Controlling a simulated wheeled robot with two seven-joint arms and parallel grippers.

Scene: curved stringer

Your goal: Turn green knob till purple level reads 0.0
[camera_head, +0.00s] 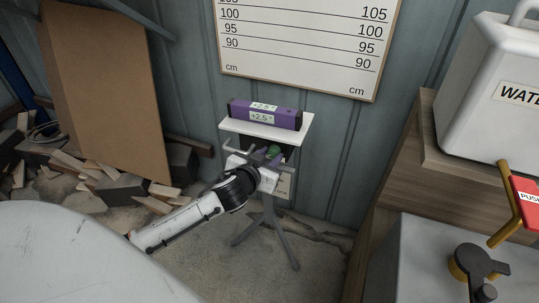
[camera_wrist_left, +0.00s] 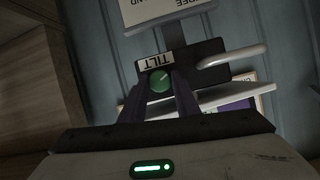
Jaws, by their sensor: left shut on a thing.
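The purple level (camera_head: 265,114) lies on a white platform (camera_head: 290,136) on top of a tripod stand (camera_head: 268,228). Its displays show +2.5°. The green knob (camera_head: 273,151) is just below the platform, partly hidden by my left gripper (camera_head: 266,157). In the left wrist view the green knob (camera_wrist_left: 159,79) sits under a label reading TILT, between the two dark fingers of my left gripper (camera_wrist_left: 160,92), which is shut on it. A piece of the purple level (camera_wrist_left: 236,106) shows at the right there. My right gripper is not in view.
A grey bent handle (camera_wrist_left: 232,56) sticks out beside the knob. A board with a number scale (camera_head: 300,50) hangs behind. Wood scraps and rubble (camera_head: 95,180) lie at the left. A white water container (camera_head: 490,95) stands on a wooden crate (camera_head: 410,190) at the right.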

